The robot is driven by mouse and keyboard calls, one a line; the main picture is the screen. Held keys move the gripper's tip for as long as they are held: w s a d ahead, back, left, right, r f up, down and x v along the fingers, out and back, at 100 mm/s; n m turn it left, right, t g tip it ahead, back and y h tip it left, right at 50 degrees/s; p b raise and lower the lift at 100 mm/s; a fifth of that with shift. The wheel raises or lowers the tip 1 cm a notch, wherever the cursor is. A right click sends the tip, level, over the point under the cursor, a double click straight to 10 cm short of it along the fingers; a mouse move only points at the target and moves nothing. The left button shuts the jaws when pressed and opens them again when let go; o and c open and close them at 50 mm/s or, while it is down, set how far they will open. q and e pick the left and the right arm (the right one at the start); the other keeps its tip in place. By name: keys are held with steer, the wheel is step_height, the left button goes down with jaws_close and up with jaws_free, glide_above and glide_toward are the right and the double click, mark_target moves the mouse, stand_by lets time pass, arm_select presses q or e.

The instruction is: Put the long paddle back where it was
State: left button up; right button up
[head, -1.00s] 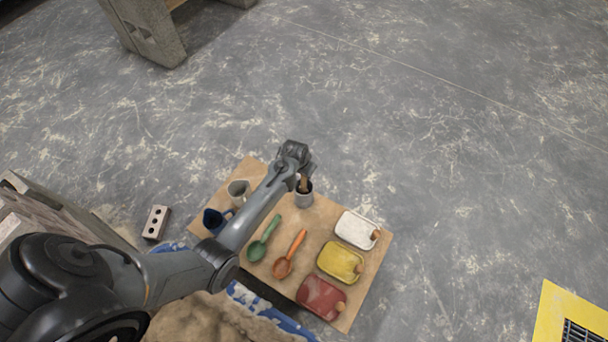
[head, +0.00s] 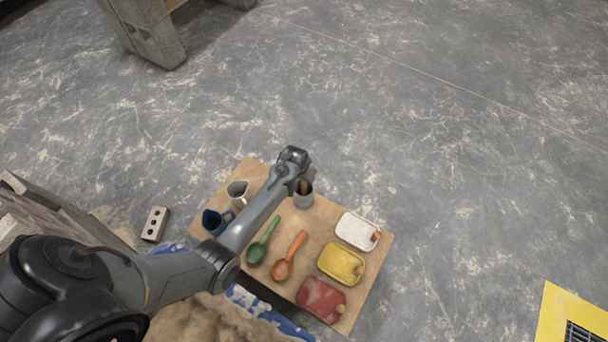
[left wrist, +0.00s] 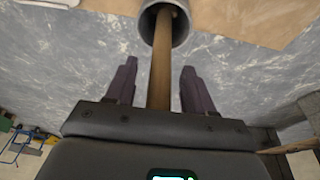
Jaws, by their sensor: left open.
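The long paddle's brown wooden handle (left wrist: 161,62) rises out of a grey metal cup (left wrist: 180,22). In the head view the cup (head: 304,200) stands near the board's far edge, with a little of the handle (head: 304,186) showing in it. The paddle's lower end is hidden inside the cup. My left gripper (left wrist: 158,70) is open, with one finger on either side of the handle and visible gaps between. In the head view my left wrist covers the upper handle. My right gripper is not in view.
The board (head: 212,199) also holds a pale jug (head: 238,191), a blue jug (head: 214,221), a green scoop (head: 258,251), an orange scoop (head: 284,267), and white (head: 356,230), yellow (head: 340,263) and red (head: 320,298) lidded tubs. A holed brick (head: 155,223) lies left of it.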

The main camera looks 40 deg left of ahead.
arm_select(q)
steer(key=a+p+v, duration=0.1)
steer(key=p+v, duration=0.3)
steer(key=v, duration=0.7)
steer(key=s+d+r+m, duration=0.1)
steer(key=s+d+r, duration=0.2)
steer(key=s, duration=0.5)
steer(key=s+d+r+m, duration=0.1)
steer(key=s+d+r, duration=0.3)
steer(key=s, duration=0.3)
steer(key=s+d+r+m, duration=0.2)
steer(key=s+d+r, duration=0.2)
steer(key=s, duration=0.4)
steer(key=shift+s+d+r+h, duration=0.3)
steer(key=shift+d+h, duration=0.1)
steer(key=shift+d, duration=0.25)
step_height(320, 180, up, 34)
steer(key=p, duration=3.4)
steer(key=shift+p, duration=0.3)
